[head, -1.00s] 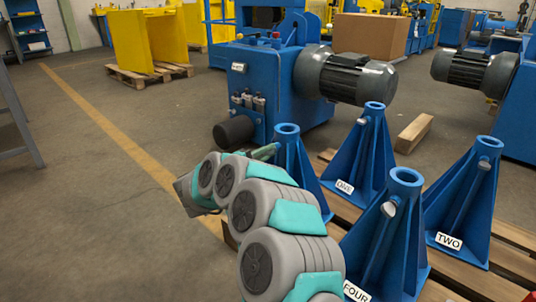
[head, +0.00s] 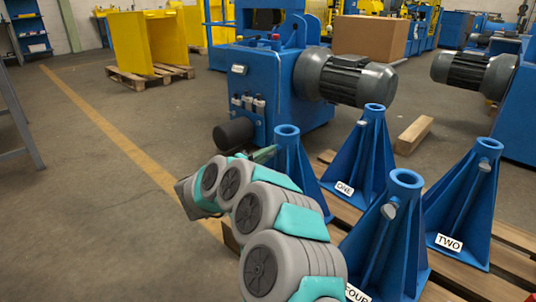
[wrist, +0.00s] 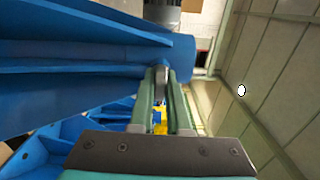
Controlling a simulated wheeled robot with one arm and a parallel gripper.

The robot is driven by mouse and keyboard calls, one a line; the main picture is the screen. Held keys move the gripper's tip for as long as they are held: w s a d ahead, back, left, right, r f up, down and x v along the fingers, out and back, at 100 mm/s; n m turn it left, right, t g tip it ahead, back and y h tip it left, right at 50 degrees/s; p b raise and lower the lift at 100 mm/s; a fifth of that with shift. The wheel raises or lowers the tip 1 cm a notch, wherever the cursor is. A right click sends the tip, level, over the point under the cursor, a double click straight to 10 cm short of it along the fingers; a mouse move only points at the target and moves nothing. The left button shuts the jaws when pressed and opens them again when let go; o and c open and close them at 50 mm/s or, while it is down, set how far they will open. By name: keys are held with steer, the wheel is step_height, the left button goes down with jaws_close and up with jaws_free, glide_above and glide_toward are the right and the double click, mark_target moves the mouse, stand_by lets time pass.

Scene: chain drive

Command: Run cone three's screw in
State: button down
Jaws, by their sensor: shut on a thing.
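The blue cone (head: 298,165) that my arm partly covers has its label hidden; the other cones read ONE, TWO and FOUR, so it is the one left as three. Its screw (wrist: 161,75) shows in the wrist view as a grey rounded end beside the blue collar. My gripper (wrist: 161,80) is shut on that screw, with its green fingertips on either side of it. In the head view my gripper (head: 264,154) is at the left of the cone's upper part, and the screw is hidden there. How deep the screw sits cannot be told.
Cone ONE (head: 368,160), cone TWO (head: 468,200) and cone FOUR (head: 398,235) stand close by on a wooden pallet (head: 455,283). A blue machine with a grey motor (head: 345,77) stands behind.

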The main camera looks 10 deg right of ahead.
steer(key=c, duration=0.9)
jaws_free()
steer(key=shift+a, duration=0.1)
steer(key=shift+p+v, duration=0.45)
steer(key=shift+v, duration=3.45)
